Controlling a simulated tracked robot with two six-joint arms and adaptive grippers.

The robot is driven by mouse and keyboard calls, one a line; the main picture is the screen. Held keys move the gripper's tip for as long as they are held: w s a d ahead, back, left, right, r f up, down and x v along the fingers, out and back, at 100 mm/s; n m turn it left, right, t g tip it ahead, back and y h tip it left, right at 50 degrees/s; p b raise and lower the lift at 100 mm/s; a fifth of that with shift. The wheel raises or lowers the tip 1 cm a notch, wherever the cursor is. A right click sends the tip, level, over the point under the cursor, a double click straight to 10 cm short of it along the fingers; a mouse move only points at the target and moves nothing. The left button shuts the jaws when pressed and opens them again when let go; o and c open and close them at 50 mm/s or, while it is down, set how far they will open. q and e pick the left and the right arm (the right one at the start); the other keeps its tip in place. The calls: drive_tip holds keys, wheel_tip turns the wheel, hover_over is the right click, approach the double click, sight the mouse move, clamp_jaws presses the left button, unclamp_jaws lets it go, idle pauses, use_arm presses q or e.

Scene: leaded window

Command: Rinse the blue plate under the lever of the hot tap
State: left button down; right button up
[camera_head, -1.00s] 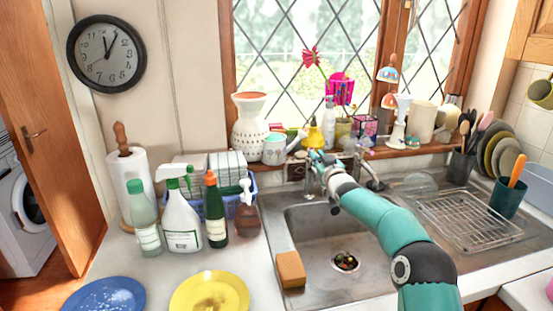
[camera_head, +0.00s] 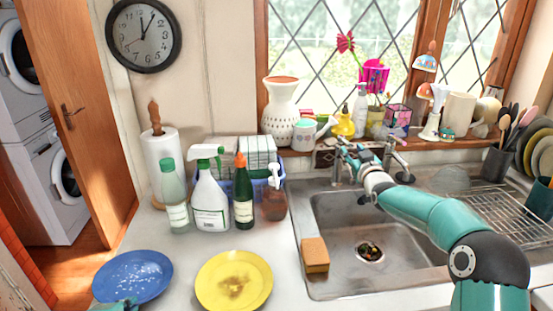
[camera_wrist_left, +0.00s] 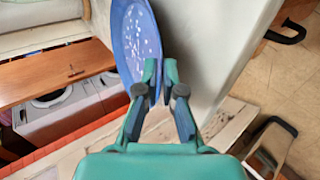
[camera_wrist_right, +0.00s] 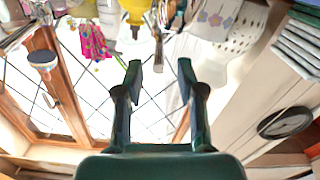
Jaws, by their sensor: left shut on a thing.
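The blue plate (camera_head: 135,274) lies on the counter at the lower left, with whitish specks on its face. My left gripper (camera_head: 122,304) is at its near edge, mostly cut off by the frame. In the left wrist view my left gripper (camera_wrist_left: 160,82) is shut on the rim of the blue plate (camera_wrist_left: 132,35). Two metal taps stand behind the sink, a left one (camera_head: 338,170) and a right one (camera_head: 396,158); which is hot I cannot tell. My right gripper (camera_head: 345,148) is by the left tap, partly covering it. It is open and empty in the right wrist view (camera_wrist_right: 160,78).
A yellow plate (camera_head: 234,281) with a brown stain lies right of the blue one. Several bottles (camera_head: 210,200) stand behind them. A sponge (camera_head: 315,255) sits on the near left rim of the sink (camera_head: 340,215). My right arm crosses the sink. A dish rack (camera_head: 500,215) is at right.

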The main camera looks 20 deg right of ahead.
drive_tip(key=s+a, duration=0.1)
drive_tip(key=s, duration=0.6)
drive_tip(key=shift+s, duration=0.25)
drive_tip(key=shift+a, duration=0.1)
